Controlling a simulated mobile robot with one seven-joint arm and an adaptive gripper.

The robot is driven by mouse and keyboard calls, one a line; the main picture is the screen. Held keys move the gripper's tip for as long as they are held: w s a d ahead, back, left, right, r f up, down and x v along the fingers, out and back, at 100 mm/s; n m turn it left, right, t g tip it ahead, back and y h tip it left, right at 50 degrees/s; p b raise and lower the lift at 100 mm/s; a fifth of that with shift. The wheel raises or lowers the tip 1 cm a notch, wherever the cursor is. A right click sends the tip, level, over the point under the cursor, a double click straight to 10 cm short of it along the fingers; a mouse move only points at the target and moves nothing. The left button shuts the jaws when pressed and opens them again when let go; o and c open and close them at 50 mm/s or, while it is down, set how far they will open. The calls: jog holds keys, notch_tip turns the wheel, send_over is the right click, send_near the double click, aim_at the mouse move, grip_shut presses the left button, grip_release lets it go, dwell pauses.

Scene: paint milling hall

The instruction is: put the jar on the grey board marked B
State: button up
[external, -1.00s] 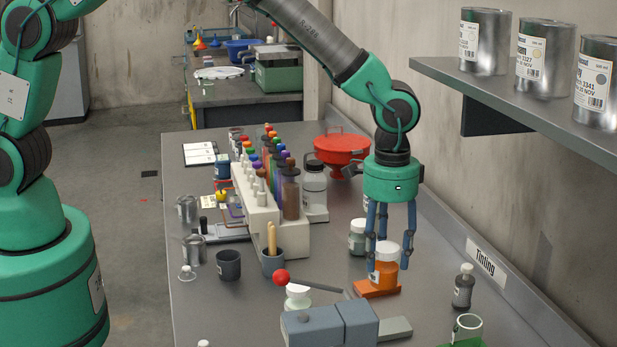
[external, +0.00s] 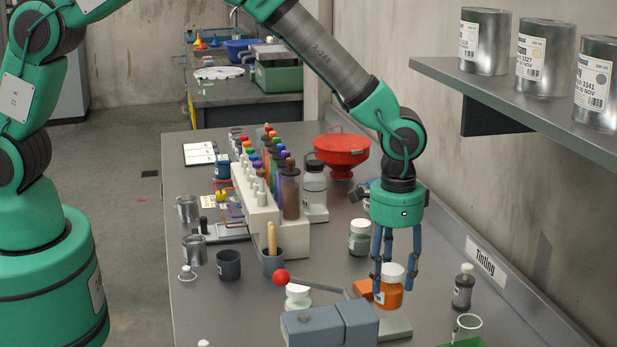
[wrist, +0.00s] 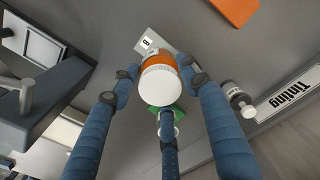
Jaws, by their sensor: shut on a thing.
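The jar (external: 388,293) has orange contents and a white lid. My gripper (external: 393,279) points down with its blue fingers shut around it. In the wrist view the jar (wrist: 157,67) sits upright between the fingers, its lid towards the camera. In the wrist view, the board's B label (wrist: 147,42) shows beside the jar, which hides part of the board. The jar appears held above the bench.
An orange board (external: 361,288) lies bare behind the jar. The blue-grey block (external: 330,328) with a red-knobbed lever (external: 282,277) stands at left. A lidded jar (external: 359,240) is behind.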

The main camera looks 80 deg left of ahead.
aim_at(389, 295)
jog(key=shift+f, duration=0.75)
jog(key=shift+f, duration=1.9)
jog(key=shift+f, duration=0.1)
jog(key=o, duration=1.3)
jog(key=shift+c, duration=0.2)
notch_tip(389, 295, up, 12)
jog(key=shift+f, duration=0.15)
jog(key=shift+r, duration=0.3)
